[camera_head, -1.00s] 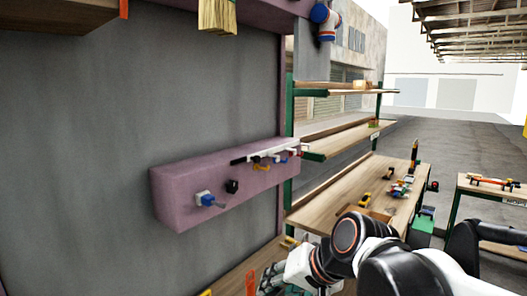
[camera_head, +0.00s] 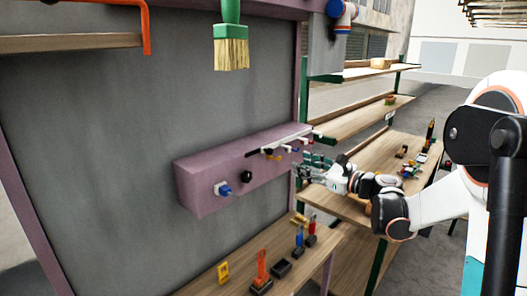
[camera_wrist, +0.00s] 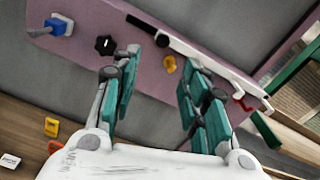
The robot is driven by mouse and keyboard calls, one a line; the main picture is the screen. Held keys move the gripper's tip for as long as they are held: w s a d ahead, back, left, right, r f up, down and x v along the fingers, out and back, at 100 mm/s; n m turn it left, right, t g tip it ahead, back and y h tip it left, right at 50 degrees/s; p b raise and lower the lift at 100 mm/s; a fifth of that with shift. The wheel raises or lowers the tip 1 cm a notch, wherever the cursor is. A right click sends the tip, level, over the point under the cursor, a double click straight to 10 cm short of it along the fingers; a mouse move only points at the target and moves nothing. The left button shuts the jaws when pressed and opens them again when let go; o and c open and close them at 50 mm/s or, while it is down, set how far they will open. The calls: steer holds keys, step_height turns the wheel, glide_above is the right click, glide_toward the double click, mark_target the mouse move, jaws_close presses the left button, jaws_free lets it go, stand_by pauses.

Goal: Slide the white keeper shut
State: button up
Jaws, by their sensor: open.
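A long white sliding bar (camera_wrist: 200,58) with a black end runs along the purple box (camera_wrist: 90,18) in the wrist view; I take it for the white keeper, though I cannot tell its exact outline. In the head view the bar (camera_head: 287,140) lies along the box's upper front. My gripper (camera_wrist: 161,72) is open and empty, its two teal fingers reaching toward the box on either side of a small yellow part (camera_wrist: 169,64). In the head view my gripper (camera_head: 304,170) is just right of the box's near face. I cannot tell whether a finger touches anything.
A blue plug in a white socket (camera_head: 224,189) and a black knob (camera_head: 246,176) sit on the box front. A brush (camera_head: 231,53) hangs above. A lower bench (camera_head: 213,281) holds an orange tool (camera_head: 261,268); wooden shelves (camera_head: 362,119) stand to the right.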

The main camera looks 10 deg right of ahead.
mark_target(271, 153)
steer(key=shift+m, duration=0.3)
steer(key=x, duration=0.6)
steer(key=p+x, duration=0.1)
steer(key=x, duration=0.6)
steer(key=shift+w+d+r, duration=0.1)
steer(key=shift+w, duration=0.35)
jaws_close()
